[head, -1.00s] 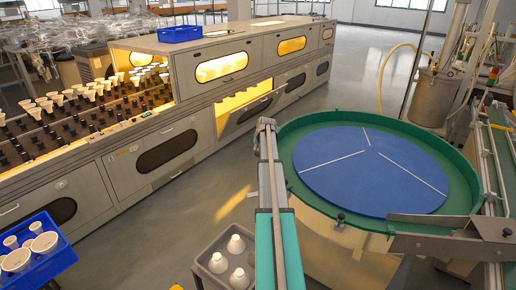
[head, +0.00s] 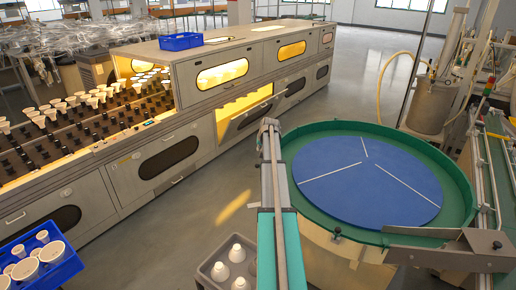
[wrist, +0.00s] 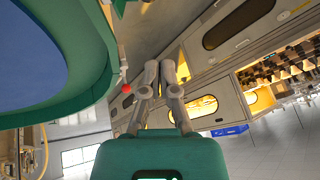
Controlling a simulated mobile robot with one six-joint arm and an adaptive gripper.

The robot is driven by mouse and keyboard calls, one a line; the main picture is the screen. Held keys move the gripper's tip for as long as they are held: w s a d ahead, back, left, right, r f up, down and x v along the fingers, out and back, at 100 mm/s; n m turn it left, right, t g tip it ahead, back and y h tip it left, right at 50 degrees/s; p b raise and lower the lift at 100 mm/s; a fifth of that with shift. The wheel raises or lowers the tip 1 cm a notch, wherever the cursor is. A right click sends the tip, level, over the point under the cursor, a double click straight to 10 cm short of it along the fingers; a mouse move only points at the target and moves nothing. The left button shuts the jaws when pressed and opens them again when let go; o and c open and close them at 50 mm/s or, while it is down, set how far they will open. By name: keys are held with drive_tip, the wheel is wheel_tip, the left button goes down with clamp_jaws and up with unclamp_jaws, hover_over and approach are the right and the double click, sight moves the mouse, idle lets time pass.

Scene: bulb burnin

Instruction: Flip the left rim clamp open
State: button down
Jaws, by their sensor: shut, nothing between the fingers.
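The round feed table's green rim (head: 455,222) surrounds a blue disc (head: 400,190) on the right in the head view. A small dark knob-like fitting (head: 337,231) sits on its near rim; I cannot tell if this is the left rim clamp. In the wrist view, a fitting with a red knob (wrist: 126,88) stands at the edge of the green rim (wrist: 95,75), apparently a rim clamp. My gripper (wrist: 160,67) is shut and empty, to the right of the red knob and apart from it.
A long grey machine (head: 150,190) fills the left. Floor (head: 215,180) between is open.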

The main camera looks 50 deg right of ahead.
drive_tip(key=shift+p+v, duration=2.15)
drive_tip(key=shift+v, duration=0.65)
drive_tip(key=shift+w+a, duration=0.15)
drive_tip(key=w+a+f+n+g+y, duration=0.2)
drive_tip(key=a+n, duration=0.3)
drive_tip(key=a, duration=3.2)
drive_tip(key=s+a+n+g, duration=0.1)
drive_tip(key=s+a+n, duration=0.1)
drive_tip(key=s+a, duration=0.6)
drive_tip(key=s+a+n+g, duration=0.2)
drive_tip(key=s+a, duration=0.6)
drive_tip(key=a, duration=1.2)
drive_tip(key=shift+f+n+g, duration=0.2)
drive_tip(key=shift+n+g, duration=0.1)
drive_tip(key=shift+n, duration=0.1)
drive_tip(key=shift+s, duration=0.1)
